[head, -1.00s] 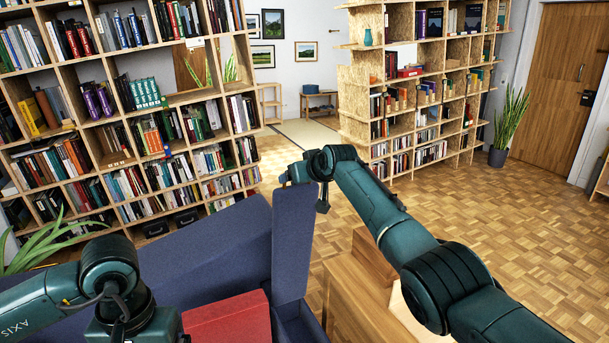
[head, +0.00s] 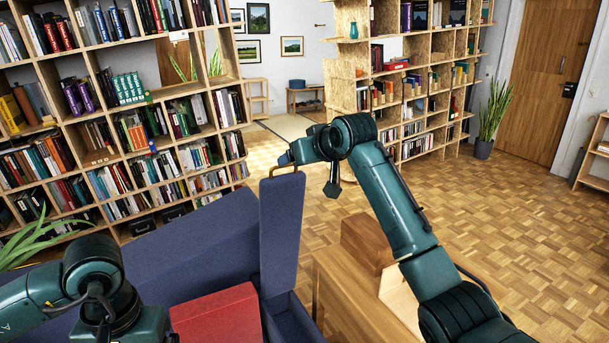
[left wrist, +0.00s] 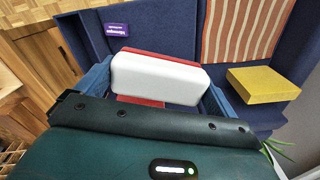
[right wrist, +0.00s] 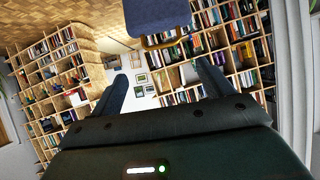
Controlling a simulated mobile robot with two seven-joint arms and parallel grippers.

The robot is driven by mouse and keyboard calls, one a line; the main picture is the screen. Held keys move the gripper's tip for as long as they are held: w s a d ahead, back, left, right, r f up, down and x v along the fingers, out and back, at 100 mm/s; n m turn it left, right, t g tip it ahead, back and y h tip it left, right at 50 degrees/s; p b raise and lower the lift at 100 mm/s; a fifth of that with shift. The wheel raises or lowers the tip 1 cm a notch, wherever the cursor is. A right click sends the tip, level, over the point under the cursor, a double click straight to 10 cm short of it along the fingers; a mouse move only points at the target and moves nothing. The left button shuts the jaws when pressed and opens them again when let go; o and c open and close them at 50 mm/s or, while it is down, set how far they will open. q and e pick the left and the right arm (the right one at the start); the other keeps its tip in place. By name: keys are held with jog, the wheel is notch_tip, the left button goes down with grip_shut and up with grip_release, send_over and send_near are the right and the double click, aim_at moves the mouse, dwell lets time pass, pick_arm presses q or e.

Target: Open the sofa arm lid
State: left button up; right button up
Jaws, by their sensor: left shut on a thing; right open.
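The navy sofa arm lid (head: 282,230) stands upright above the open arm compartment (head: 292,322). A brass handle (head: 283,168) is on its top end. My right gripper (head: 333,188) is open and empty, just right of the lid's top. In the right wrist view the lid (right wrist: 158,14) and handle (right wrist: 160,41) lie ahead of the open fingers (right wrist: 162,84), apart from them. My left gripper (left wrist: 155,92) is shut on a thick red book with white page edges (left wrist: 158,78). The book's red cover shows in the head view (head: 215,312), where the left fingertips are hidden.
On the sofa (head: 185,250) are a purple book (left wrist: 115,30), a yellow block-like object (left wrist: 260,85) and a striped throw (left wrist: 245,30). A wooden piece of furniture (head: 350,300) stands right of the arm. Tall bookshelves (head: 100,120) stand behind. The parquet floor to the right is open.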

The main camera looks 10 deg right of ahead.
jog(key=shift+v, duration=1.2)
jog(key=s+d+f, duration=0.1)
jog(key=s+f, duration=0.3)
jog(key=f, duration=0.6)
jog(key=s+f+m, duration=0.1)
jog(key=s+f, duration=0.3)
jog(key=f, duration=0.5)
jog(key=s+d+f, duration=0.1)
jog(key=s+f, duration=0.3)
jog(key=f, duration=0.6)
jog(key=s+f, duration=0.4)
jog(key=s, duration=0.5)
jog(key=s+d+f, duration=0.1)
jog(key=s+f, duration=0.2)
jog(key=s, duration=0.6)
jog(key=s+d+f, duration=0.1)
jog(key=s+f, duration=0.3)
jog(key=s, duration=0.5)
jog(key=shift+s+d+f+h, duration=0.2)
jog(key=shift+f+h, duration=0.1)
jog(key=shift+h, duration=0.1)
